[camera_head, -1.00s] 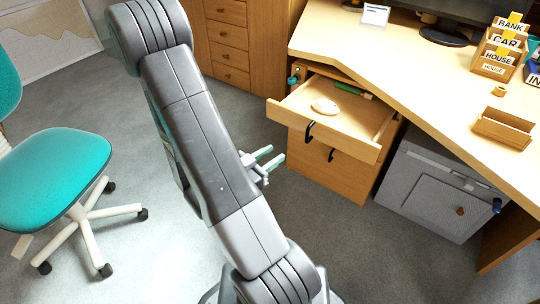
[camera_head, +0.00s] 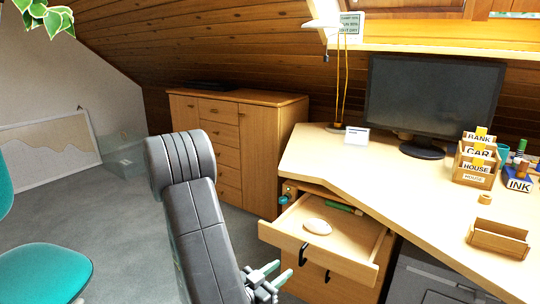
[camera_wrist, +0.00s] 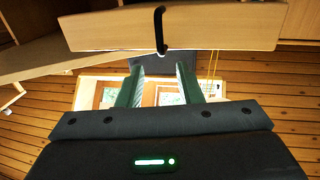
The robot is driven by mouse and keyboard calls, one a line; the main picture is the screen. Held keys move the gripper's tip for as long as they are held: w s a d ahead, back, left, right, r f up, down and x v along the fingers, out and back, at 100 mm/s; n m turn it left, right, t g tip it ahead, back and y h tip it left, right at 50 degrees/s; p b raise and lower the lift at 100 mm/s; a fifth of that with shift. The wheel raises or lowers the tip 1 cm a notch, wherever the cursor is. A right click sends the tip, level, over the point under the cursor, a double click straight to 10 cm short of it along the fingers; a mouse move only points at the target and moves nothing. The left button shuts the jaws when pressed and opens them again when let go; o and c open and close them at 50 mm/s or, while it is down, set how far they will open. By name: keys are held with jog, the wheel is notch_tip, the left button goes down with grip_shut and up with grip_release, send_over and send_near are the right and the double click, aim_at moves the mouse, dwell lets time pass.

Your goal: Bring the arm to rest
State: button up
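My gripper (camera_head: 268,279) is at the bottom of the head view, just left of and in front of the open drawer (camera_head: 281,240). In the wrist view my gripper (camera_wrist: 160,80) has its two green-sided fingers apart, with nothing between them. The drawer front (camera_wrist: 220,27) with its black handle (camera_wrist: 160,30) shows beyond the fingertips in that view; no contact is visible. My grey arm rises from the bottom of the head view to a bent joint left of the drawer.
The drawer holds a white mouse (camera_head: 317,226) and a green item (camera_head: 340,208). The desk (camera_head: 385,185) carries a monitor (camera_head: 430,100), a card box (camera_head: 475,168) and a small wooden tray (camera_head: 498,240). A teal chair (camera_head: 40,272) stands left. Clear carpet (camera_head: 130,215) lies between chair and cabinet (camera_head: 270,150).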

aim_at(300, 254)
jog(key=b+x, duration=0.1)
jog(key=x, duration=0.7)
jog(key=shift+w, duration=0.1)
